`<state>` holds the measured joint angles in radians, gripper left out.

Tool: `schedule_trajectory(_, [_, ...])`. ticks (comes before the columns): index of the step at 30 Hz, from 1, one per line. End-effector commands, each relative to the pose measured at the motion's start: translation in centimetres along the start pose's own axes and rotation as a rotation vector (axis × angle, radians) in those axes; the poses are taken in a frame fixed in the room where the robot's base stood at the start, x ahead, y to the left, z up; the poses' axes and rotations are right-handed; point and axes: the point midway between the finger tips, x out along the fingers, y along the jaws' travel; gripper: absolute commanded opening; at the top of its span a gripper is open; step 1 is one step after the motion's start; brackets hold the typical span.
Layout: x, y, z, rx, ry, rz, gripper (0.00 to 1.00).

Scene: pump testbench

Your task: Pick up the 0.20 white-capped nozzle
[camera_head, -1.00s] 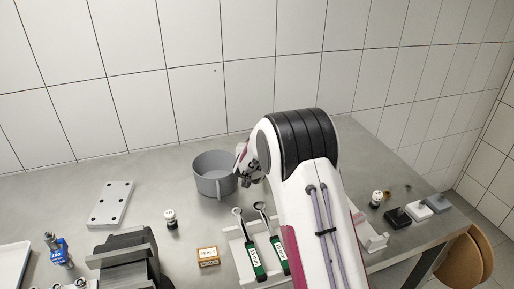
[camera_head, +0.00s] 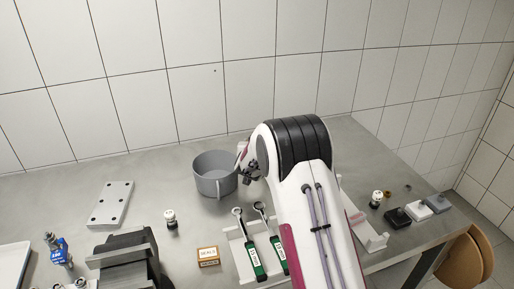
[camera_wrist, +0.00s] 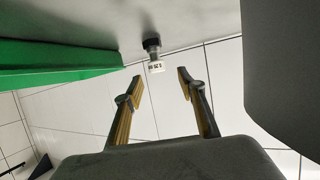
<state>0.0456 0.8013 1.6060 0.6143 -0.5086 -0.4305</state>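Two small dark nozzles with white caps stand on the bench in the head view, one at the left (camera_head: 170,220) and one at the right (camera_head: 376,198). Their markings are too small to read there. In the wrist view, one dark nozzle with a white, marked cap (camera_wrist: 153,57) shows beyond the fingertips, near the middle. I cannot read its marking surely, nor tell which of the two it is. My gripper (camera_wrist: 160,79) is open and empty, with the nozzle apart from its fingers. In the head view my gripper (camera_head: 250,172) is partly hidden by my arm, beside the grey cup.
A grey cup (camera_head: 212,170) stands behind a white holder with two green-handled wrenches (camera_head: 256,260). A small box (camera_head: 208,256), a dark vise (camera_head: 125,264) and a white perforated plate (camera_head: 110,204) are at left. A green object (camera_wrist: 60,62) is at left in the wrist view.

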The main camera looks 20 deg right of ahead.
Motion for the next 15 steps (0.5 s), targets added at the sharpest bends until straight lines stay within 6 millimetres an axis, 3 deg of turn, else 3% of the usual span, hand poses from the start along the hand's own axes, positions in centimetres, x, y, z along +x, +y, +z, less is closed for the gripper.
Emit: schedule_trajectory(15, [0.78, 0.14, 0.25, -0.001, -0.002, 0.0, 0.4])
